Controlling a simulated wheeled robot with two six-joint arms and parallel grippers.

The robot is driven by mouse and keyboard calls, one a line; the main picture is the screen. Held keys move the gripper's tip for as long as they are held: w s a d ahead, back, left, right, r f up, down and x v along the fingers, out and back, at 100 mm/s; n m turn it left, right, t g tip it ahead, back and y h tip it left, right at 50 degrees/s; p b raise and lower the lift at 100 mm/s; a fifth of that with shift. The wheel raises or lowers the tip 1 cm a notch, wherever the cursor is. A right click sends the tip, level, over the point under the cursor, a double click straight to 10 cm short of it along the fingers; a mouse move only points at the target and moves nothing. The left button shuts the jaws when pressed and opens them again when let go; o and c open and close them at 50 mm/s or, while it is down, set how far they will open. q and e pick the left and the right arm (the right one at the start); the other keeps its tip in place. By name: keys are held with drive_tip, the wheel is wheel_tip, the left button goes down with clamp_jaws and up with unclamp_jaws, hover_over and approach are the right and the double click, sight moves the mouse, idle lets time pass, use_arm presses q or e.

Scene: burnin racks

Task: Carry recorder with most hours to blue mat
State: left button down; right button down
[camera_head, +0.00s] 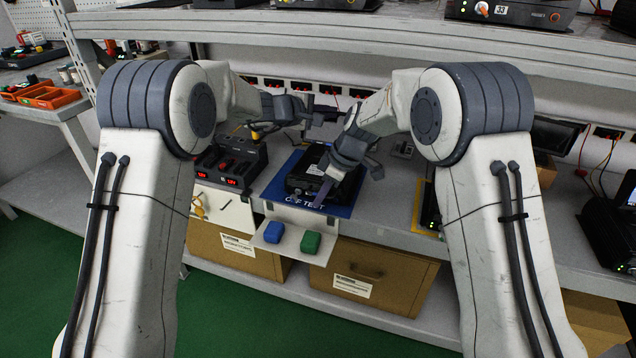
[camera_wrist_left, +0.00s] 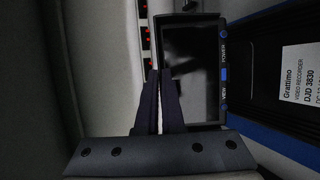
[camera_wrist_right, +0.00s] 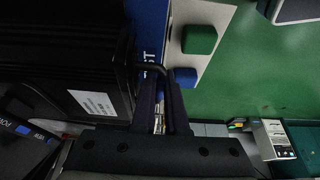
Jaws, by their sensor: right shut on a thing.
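A black video recorder (camera_head: 302,180) lies on the blue mat (camera_head: 342,211) on the bench, whose lettering ends in "TEST". In the right wrist view the recorder (camera_wrist_right: 65,65) shows its side and a white label. My right gripper (camera_head: 324,190) is at the recorder's front edge, shut on its dark handle (camera_wrist_right: 152,69). My left gripper (camera_head: 318,116) is above and behind the recorder. Its fingers (camera_wrist_left: 160,75) look closed together and empty, over a small screen (camera_wrist_left: 192,55) beside the recorder (camera_wrist_left: 283,70). No hour reading is legible.
A black unit with red displays (camera_head: 232,162) stands left of the mat. A shelf (camera_head: 390,35) with other recorders is overhead. A small tray (camera_head: 287,240) in front holds a blue block (camera_head: 273,231) and a green block (camera_head: 310,242). More devices stand at right.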

use_arm(q)
drive_tip(key=c, duration=1)
unclamp_jaws()
drive_tip(key=shift+r, duration=0.1)
drive_tip(key=shift+c, duration=0.2)
use_arm(e)
drive_tip(key=c, duration=0.9)
unclamp_jaws()
drive_tip(key=shift+c, duration=0.2)
use_arm(q)
drive_tip(key=o, duration=0.8)
use_arm(e)
drive_tip(key=shift+w, duration=0.1)
use_arm(q)
drive_tip(key=shift+s+a, duration=0.1)
drive_tip(key=v, duration=1.1)
drive_tip(key=shift+s+a, duration=0.25)
use_arm(e)
drive_tip(key=shift+o, duration=0.2)
